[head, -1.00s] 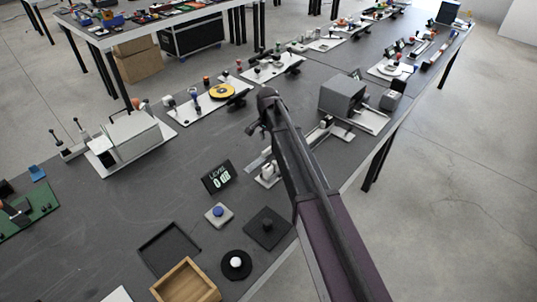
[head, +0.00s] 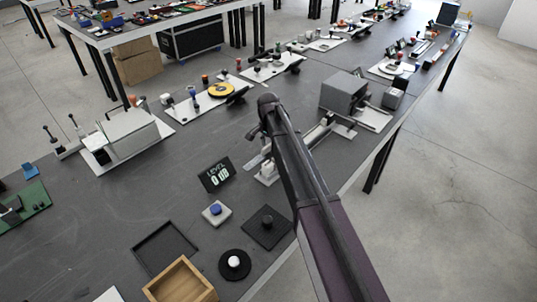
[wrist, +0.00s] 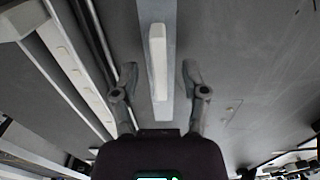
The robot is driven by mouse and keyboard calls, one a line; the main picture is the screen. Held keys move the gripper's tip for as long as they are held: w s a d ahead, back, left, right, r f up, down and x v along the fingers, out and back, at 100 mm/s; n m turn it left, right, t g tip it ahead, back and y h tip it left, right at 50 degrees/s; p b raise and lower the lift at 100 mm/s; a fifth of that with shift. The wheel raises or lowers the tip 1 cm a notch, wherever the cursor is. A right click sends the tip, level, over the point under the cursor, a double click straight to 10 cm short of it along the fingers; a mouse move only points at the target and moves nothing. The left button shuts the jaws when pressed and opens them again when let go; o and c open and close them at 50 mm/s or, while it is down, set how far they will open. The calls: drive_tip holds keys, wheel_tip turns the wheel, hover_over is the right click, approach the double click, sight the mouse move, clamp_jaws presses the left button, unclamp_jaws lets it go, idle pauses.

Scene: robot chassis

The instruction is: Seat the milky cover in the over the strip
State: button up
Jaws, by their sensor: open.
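In the wrist view, a long pale translucent-looking piece, apparently the milky cover (wrist: 168,12), runs down the middle with a whitish raised bar (wrist: 158,62) on it. My gripper (wrist: 159,70) is open, one finger on each side of this piece, with a gap on both sides. A long channel with a pale strip (wrist: 75,75) bearing several small dots runs diagonally at the left, apart from the fingers.
On the dark bench, a level display (head: 215,175), a blue button (head: 216,212), a black knob plate (head: 266,227) and a wooden box (head: 181,284) stand left of my arm. A grey machine (head: 343,92) stands beyond it.

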drive_tip(key=shift+f, duration=0.4)
idle(0.3)
clamp_jaws()
